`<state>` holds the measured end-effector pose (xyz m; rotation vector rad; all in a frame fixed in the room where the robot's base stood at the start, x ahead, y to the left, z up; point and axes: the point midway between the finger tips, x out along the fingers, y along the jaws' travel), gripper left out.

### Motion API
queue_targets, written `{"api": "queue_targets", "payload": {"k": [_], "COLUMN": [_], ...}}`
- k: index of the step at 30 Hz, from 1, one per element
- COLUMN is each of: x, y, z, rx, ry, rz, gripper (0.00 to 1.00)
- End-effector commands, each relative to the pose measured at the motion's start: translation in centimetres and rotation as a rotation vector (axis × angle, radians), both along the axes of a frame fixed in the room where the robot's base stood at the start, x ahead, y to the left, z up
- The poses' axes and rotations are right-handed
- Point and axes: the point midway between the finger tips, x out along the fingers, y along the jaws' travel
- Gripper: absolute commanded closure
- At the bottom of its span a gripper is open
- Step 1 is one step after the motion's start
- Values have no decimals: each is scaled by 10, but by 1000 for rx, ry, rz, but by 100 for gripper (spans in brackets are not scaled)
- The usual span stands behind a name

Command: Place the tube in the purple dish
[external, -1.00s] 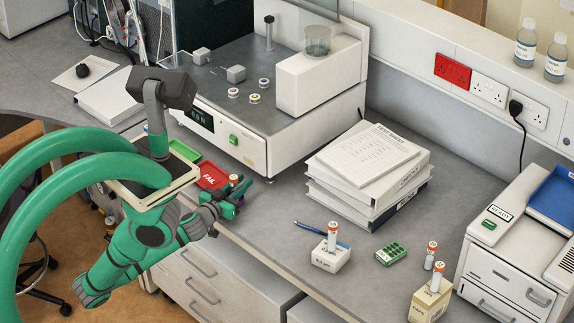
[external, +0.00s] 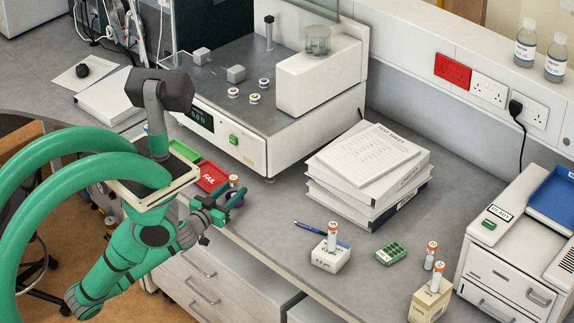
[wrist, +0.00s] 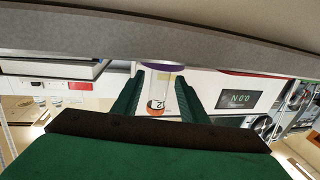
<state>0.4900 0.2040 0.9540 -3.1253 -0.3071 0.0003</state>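The tube (external: 233,181), white with an orange cap, stands upright at the bench's front edge, beside the red tray. In the wrist view, which is upside down, the tube (wrist: 158,92) shows between the fingers, orange cap towards my palm. Its foot meets the purple dish (wrist: 165,64), seen edge-on; it appears to stand in the dish. In the external view the dish (external: 238,198) shows only partly behind my fingers. My gripper (wrist: 157,98) is open, with a gap beside the tube. In the external view my gripper (external: 217,208) is low, on the near side of the tube.
A red FAIL tray (external: 211,176) lies just left of the tube. Behind stands a white instrument (external: 250,150) with a display.

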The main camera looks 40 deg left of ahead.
Motion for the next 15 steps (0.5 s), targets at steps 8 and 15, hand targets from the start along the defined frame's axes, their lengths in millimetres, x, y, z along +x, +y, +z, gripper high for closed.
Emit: {"api": "queue_targets", "payload": {"k": [8, 15], "x": [-34, -59], "y": [-6, -11], "z": [0, 0], "rx": [0, -1], "ry": [0, 0], "rz": [3, 2], "gripper": [61, 61]}}
